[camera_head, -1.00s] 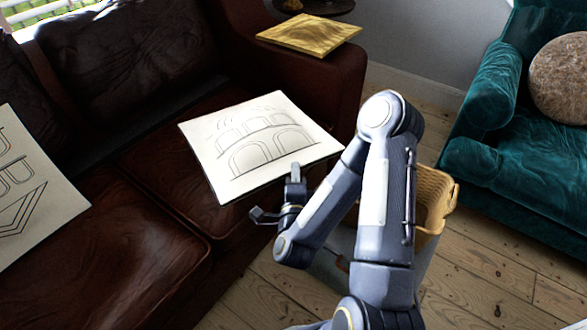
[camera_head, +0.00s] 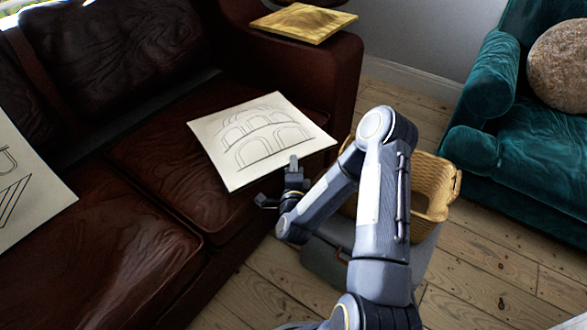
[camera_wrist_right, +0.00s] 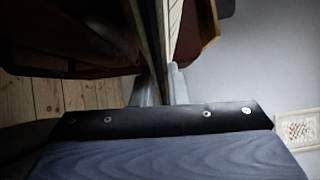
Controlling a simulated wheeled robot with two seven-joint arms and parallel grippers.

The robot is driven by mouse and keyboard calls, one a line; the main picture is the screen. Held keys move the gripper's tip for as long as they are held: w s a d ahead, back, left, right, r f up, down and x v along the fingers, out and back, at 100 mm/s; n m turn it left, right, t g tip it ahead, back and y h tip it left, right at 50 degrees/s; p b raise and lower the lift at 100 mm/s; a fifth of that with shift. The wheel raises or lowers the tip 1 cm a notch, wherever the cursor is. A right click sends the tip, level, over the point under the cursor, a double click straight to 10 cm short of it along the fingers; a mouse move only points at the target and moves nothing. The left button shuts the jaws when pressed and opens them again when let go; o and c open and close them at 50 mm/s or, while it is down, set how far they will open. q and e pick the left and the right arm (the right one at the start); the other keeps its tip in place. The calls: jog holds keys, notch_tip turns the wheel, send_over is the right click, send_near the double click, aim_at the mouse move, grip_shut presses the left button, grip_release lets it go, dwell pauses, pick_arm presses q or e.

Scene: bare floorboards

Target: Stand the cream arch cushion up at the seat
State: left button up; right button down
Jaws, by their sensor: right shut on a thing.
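The cream arch cushion (camera_head: 225,165), with arches drawn in dark lines, is over the right part of the brown leather sofa seat (camera_head: 150,240). It lies nearly flat with its face up; I cannot tell whether it touches the seat. My right gripper (camera_head: 292,168) is shut on its near edge. In the right wrist view the cushion (camera_wrist_right: 160,35) shows edge-on between the fingers (camera_wrist_right: 160,88). The lower finger is hidden under the cushion in the head view. My left gripper is not in view.
A gold cushion (camera_head: 303,22) lies on the sofa's right arm. Another cream line-drawn cushion (camera_head: 25,185) is at the left. A wicker basket (camera_head: 430,190) stands on a grey box (camera_head: 325,262) behind my right arm. A teal sofa (camera_head: 520,150) with a round brown cushion (camera_head: 562,68) is at right.

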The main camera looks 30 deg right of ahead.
jog(key=shift+r, duration=0.1)
jog(key=c, duration=1.4)
grip_release()
jog(key=shift+c, duration=0.2)
